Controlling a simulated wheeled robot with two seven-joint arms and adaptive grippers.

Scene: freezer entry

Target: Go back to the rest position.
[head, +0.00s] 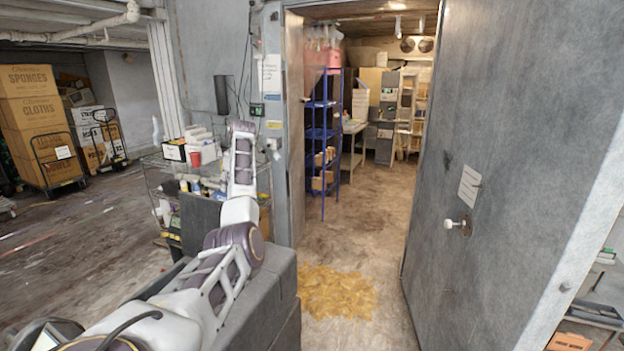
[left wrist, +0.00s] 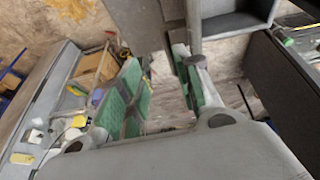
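My left arm (head: 237,210) comes in from the lower left in the head view and bends upward in front of a wire shelf cart. Its far end stands upright near the wall beside the doorway; the fingers cannot be made out there. In the left wrist view my left gripper (left wrist: 158,70) shows two fingers with green pads, spread apart with nothing between them. My right gripper is in neither view.
The grey freezer door (head: 515,190) stands open on the right, with a round knob (head: 457,224). Through the doorway are a blue shelf rack (head: 322,150) and clear floor. A yellowish patch (head: 338,291) lies on the floor. Stacked boxes (head: 34,118) stand on a cart at left.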

